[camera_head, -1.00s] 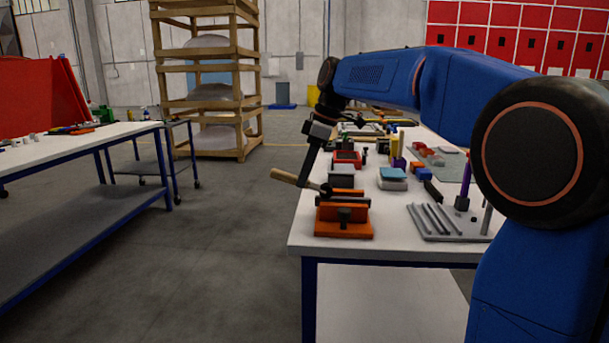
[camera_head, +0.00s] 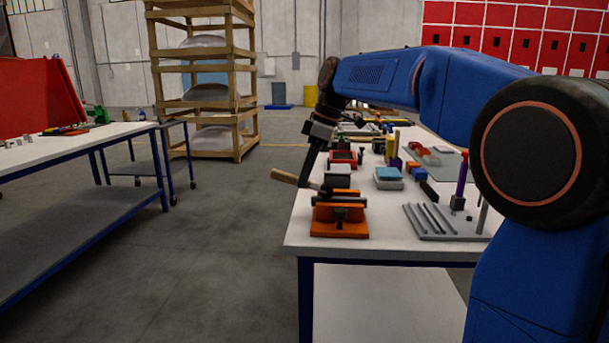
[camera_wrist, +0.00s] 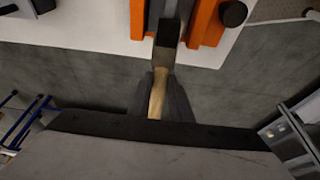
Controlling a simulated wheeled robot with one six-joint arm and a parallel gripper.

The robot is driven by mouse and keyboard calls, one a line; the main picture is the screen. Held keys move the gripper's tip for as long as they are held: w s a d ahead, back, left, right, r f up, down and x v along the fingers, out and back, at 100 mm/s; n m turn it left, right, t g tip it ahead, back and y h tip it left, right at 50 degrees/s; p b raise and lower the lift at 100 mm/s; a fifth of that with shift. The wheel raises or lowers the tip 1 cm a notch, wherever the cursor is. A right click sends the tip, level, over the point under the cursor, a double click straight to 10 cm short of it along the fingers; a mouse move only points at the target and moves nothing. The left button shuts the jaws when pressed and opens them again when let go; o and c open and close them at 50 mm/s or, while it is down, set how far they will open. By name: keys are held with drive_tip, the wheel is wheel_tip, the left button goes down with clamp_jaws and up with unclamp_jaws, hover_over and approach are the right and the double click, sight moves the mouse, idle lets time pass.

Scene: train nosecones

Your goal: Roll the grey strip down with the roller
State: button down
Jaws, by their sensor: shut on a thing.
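My gripper (camera_head: 307,176) is shut on the wooden handle of the roller (camera_head: 284,176). In the wrist view the pale handle (camera_wrist: 158,92) sits between my dark fingers, and the roller's dark head (camera_wrist: 167,32) points away from them. An orange fixture (camera_head: 338,230) stands at the bench's near left corner. The roller's head is at the fixture's upper left; I cannot tell whether it touches. In the wrist view a grey band (camera_wrist: 154,10), possibly the grey strip, runs beside the fixture's orange part (camera_wrist: 207,22), partly hidden by the roller.
The white bench (camera_head: 300,233) carries a grey rack with rods (camera_head: 445,222), a blue-topped block (camera_head: 388,174), a purple post (camera_head: 461,183) and several small parts. Another bench (camera_head: 75,145) stands left. Clear floor (camera_head: 215,250) lies between them.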

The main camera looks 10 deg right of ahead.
sight(323, 185)
drive_tip(key=shift+s+d, duration=0.3)
drive_tip(key=shift+d, duration=0.6)
drive_tip(key=shift+s+d, duration=0.3)
drive_tip(key=shift+d, duration=0.65)
drive_tip(key=shift+s+d, duration=0.3)
drive_tip(key=shift+d, duration=0.6)
idle(5.2)
